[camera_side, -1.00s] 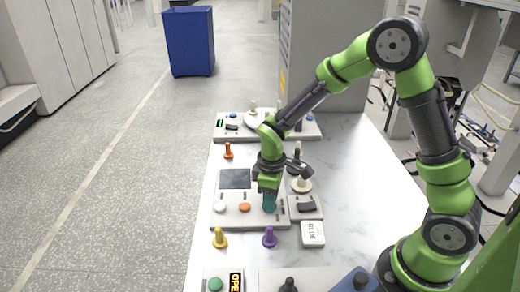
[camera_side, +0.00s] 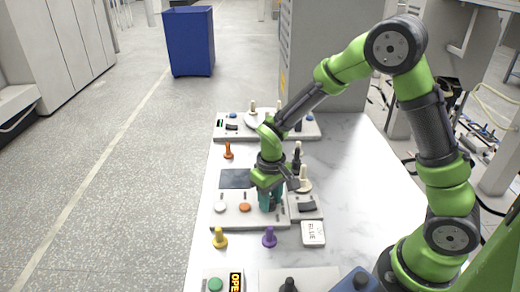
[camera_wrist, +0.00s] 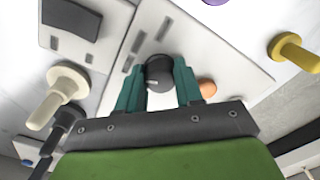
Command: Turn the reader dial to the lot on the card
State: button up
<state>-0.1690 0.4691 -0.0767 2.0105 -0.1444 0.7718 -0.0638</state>
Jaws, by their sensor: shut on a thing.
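My gripper (camera_side: 270,200) points down over the reader panel (camera_side: 236,217). In the wrist view its two teal fingers (camera_wrist: 160,88) are shut on the dark reader dial (camera_wrist: 159,73), one on each side. A short light mark shows on the dial's edge. In the side view the dial is mostly hidden by the fingers. The panel carries a dark screen (camera_side: 235,179), a white button (camera_side: 220,207) and an orange button (camera_side: 245,207). A white card (camera_side: 313,232) lies to the right of the panel and seems to read "BLUE", sideways in the picture.
A switch box (camera_side: 307,207) adjoins the panel's right side. Yellow (camera_side: 220,239), purple (camera_side: 269,238) and orange (camera_side: 228,152) bobbins stand around it. Cream (camera_side: 304,180) and black bobbins stand close behind my gripper's right side. Another panel (camera_side: 222,131) lies at the back.

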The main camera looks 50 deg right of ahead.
dwell(0.3)
jog(key=o, duration=1)
jog(key=shift+o, duration=0.2)
notch_tip(320, 180, up, 17)
jog(key=s+r+m+t+y, duration=0.1)
jog(key=s+r+t, duration=0.1)
jog(key=s, duration=0.5)
jog(key=s+r+m+t+y, duration=0.1)
jog(key=s+r+m+t, duration=0.1)
jog(key=s+t, duration=0.3)
jog(key=shift+s+d+r, duration=0.3)
jog(key=shift+s+r, duration=0.3)
jog(key=shift+s, duration=0.35)
